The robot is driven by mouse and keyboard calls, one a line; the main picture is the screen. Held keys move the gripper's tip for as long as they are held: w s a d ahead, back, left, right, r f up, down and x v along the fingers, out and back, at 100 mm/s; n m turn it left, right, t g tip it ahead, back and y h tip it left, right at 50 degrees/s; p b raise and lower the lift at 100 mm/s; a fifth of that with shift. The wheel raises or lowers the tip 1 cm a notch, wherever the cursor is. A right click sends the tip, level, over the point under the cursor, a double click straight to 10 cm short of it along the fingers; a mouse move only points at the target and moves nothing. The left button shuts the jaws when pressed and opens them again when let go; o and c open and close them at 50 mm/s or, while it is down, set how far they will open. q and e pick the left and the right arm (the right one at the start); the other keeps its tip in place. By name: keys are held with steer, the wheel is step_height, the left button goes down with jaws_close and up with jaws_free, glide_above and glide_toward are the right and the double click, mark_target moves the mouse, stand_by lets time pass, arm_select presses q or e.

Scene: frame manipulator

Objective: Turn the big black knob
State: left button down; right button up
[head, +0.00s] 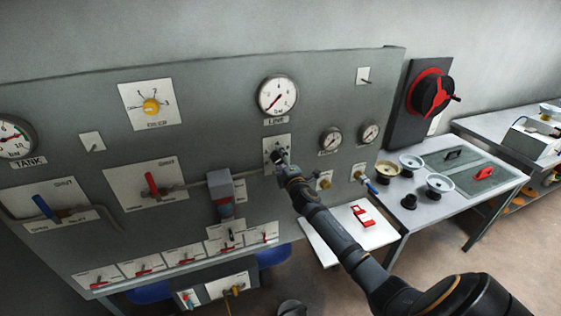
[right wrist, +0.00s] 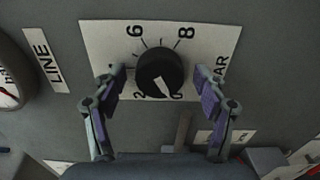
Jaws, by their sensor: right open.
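The black knob (right wrist: 160,73) sits on a white dial plate (right wrist: 204,34) in the right wrist view. Its white pointer line points down, slightly right, near the 0 mark. My right gripper (right wrist: 161,84) is open, with one finger on each side of the knob and a visible gap on both sides. Whether the fingertips reach its depth is hard to tell. In the head view my right gripper (head: 279,157) is in front of the plate (head: 271,141) under the LINE gauge and hides most of the knob. My left gripper is not in view.
The LINE gauge (head: 277,96) is just above the plate. A grey box-like part (head: 219,186) stands out from the panel to the left.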

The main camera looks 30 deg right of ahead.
steer(key=shift+s+a+f, duration=0.1)
steer(key=shift+s, duration=0.25)
steer(key=v, duration=1.1)
steer(key=shift+s+a, duration=0.1)
steer(key=shift+s, duration=0.1)
